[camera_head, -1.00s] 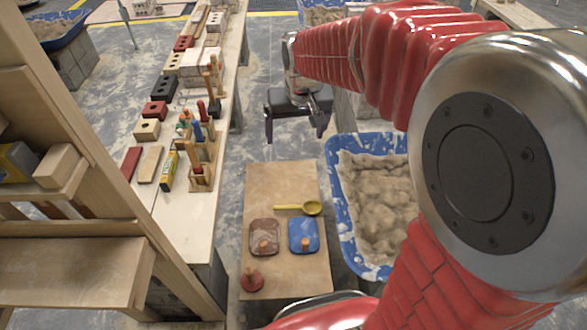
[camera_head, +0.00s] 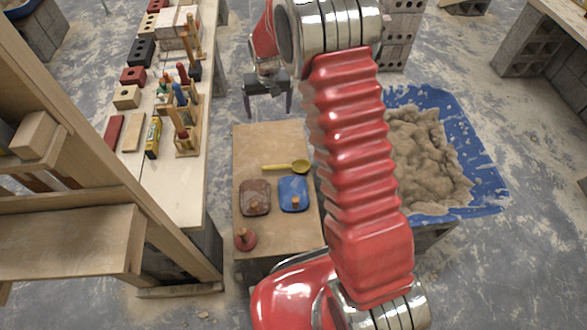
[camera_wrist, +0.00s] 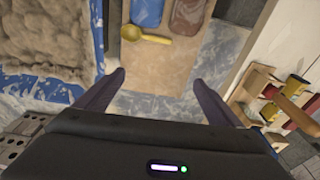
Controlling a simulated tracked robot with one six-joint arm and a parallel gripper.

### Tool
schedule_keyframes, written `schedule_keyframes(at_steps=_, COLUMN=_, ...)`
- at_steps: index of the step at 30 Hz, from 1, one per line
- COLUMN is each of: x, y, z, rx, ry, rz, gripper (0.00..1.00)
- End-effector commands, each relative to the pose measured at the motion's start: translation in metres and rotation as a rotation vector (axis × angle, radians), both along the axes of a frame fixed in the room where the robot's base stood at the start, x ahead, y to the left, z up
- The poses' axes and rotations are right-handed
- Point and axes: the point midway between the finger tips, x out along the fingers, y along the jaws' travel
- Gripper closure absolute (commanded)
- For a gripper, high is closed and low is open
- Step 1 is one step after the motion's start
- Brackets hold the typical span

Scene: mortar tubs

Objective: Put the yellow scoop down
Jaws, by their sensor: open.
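The yellow scoop (camera_head: 288,168) lies on a small wooden board (camera_head: 262,142), its bowl to the right and its handle to the left. It also shows in the wrist view (camera_wrist: 146,35), lying flat on the board past my fingertips. My gripper (camera_head: 267,112) is open and empty, beyond the board's far edge in the head view.
A blue tub (camera_head: 484,196) of mortar stands right. A long bench (camera_head: 188,195) with bricks and a tool rack (camera_head: 187,142) runs along the left.

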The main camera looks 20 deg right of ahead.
Motion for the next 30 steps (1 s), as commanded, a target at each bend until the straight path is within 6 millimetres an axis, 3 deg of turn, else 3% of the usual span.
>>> schedule_keyframes(at_steps=12, x=0.024, y=0.000, z=-0.123, rx=0.003, ry=0.073, rz=-0.028, gripper=0.12)
schedule_keyframes(at_steps=21, x=0.024, y=0.000, z=-0.211, rx=0.003, ry=0.120, rz=-0.047, gripper=0.12)
schedule_keyframes(at_steps=25, x=0.022, y=0.000, z=-0.233, rx=0.004, ry=0.130, rz=-0.052, gripper=0.12)
schedule_keyframes(at_steps=30, x=0.022, y=0.000, z=-0.241, rx=0.003, ry=0.133, rz=-0.053, gripper=0.12)
